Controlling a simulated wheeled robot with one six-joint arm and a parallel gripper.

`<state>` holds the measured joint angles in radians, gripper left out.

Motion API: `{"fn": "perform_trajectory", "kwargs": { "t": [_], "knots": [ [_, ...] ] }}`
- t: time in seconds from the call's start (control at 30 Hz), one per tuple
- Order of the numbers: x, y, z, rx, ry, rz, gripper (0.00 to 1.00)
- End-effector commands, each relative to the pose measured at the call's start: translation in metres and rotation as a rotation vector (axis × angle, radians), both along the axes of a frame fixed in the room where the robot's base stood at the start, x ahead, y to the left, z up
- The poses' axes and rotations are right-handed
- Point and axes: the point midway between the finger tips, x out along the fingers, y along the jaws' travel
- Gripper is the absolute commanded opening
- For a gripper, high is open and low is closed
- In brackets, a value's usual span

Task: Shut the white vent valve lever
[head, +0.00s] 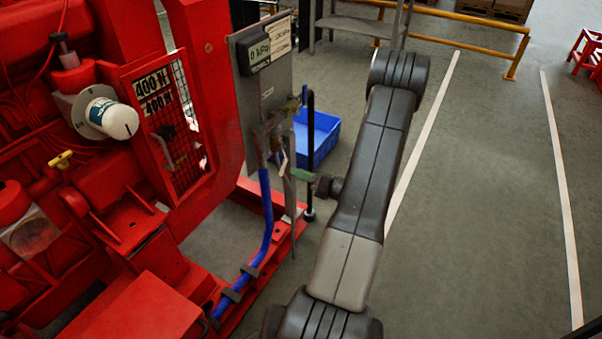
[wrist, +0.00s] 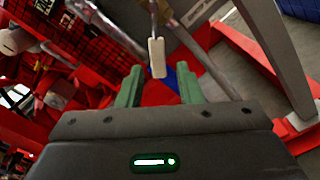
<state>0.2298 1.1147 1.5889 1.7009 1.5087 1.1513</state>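The white vent valve lever (wrist: 157,57) hangs down in the wrist view, its lower end in the gap between my two green fingertips. In the head view the small pale lever (head: 284,161) shows at the pipework below the grey gauge panel (head: 263,95). My gripper (wrist: 158,78) is open, with a finger on each side of the lever and no visible contact. I cannot tell how deep the lever sits between the fingers. In the head view my gripper (head: 301,174) is beside the pipework, its fingers partly hidden by the post.
The red pumpset (head: 110,190) fills the left side, with a blue hose (head: 266,215) running down from the pipework. A blue crate (head: 322,138) stands on the floor behind. A yellow rail (head: 470,18) crosses the back.

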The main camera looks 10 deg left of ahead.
Motion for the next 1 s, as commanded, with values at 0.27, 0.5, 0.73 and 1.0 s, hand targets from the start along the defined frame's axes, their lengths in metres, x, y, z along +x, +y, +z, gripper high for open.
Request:
{"fn": "perform_trajectory", "kwargs": {
  "t": [0.27,0.5,0.73,1.0],
  "knots": [
    [0.000,-0.009,-0.003,-0.123,-0.212,-0.039,0.00],
    [-0.002,-0.025,-0.008,-0.380,-0.604,-0.079,0.00],
    [-0.005,-0.041,-0.014,-0.646,-0.967,-0.076,0.00],
    [-0.010,-0.054,-0.019,-0.871,-1.259,-0.033,0.00]
  ]
}}
